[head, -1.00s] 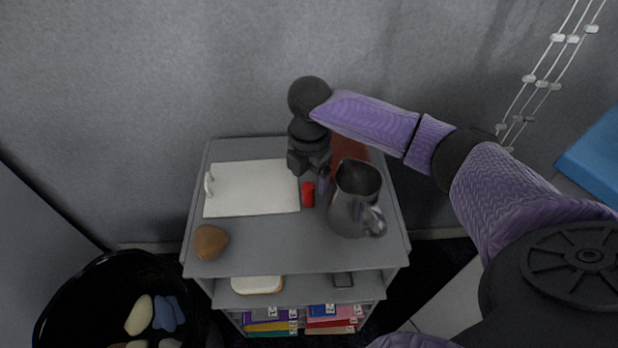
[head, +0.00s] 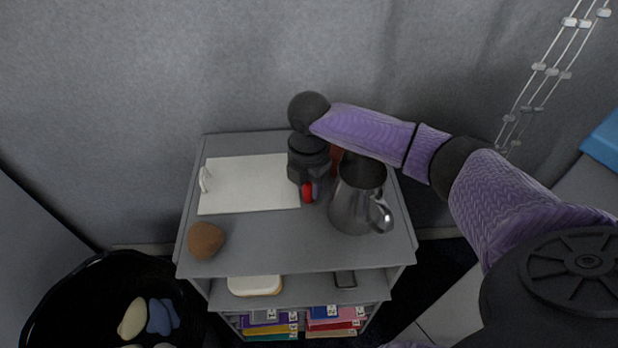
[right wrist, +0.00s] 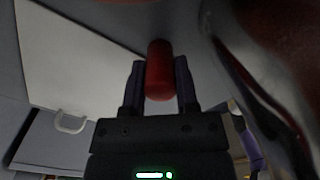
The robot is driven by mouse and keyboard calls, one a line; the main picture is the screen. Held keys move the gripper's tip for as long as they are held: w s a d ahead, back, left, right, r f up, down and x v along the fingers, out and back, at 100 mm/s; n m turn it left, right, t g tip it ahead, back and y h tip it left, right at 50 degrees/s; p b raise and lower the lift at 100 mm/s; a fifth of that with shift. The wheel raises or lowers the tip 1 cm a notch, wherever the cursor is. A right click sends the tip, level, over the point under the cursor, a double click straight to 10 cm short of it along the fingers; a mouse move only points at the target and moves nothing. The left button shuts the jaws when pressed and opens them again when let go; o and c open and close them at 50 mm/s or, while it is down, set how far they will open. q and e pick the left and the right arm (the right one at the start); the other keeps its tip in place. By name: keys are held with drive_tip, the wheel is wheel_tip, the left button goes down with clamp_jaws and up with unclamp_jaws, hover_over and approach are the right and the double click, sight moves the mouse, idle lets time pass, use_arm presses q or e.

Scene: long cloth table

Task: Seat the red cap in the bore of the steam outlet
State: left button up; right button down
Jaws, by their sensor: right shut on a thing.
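The red cap (head: 308,195) is a small red cylinder standing on the grey cart top, left of the metal pitcher. My right gripper (head: 310,186) reaches down over it from behind and is shut on it. In the right wrist view the cap (right wrist: 160,72) sits between the two dark fingers of the gripper (right wrist: 159,75). I cannot tell whether the cap is still touching the surface. I cannot make out the steam outlet or its bore in either view. My left gripper is not in view.
The metal pitcher (head: 354,207) stands close right of the gripper. A white board with a handle (head: 248,185) lies left, a brown lump (head: 205,240) at the front left. A reddish-brown thing (head: 336,158) is partly hidden behind my arm. A black bin (head: 75,290) stands lower left.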

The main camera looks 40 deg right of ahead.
wheel_tip(320, 180, up, 10)
drive_tip(key=p, duration=0.5)
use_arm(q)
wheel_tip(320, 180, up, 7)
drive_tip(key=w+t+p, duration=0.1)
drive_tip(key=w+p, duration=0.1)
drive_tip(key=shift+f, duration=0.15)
use_arm(e)
drive_tip(key=s+a+r+m, duration=0.4)
drive_tip(key=a+m, duration=0.1)
drive_tip(key=m, duration=0.5)
drive_tip(key=s+a+r+m, duration=0.4)
drive_tip(key=a+m, duration=0.1)
drive_tip(key=m, duration=0.5)
drive_tip(key=shift+a+r+m, duration=0.25)
drive_tip(key=shift+a+m, duration=0.05)
drive_tip(key=shift+a, duration=0.05)
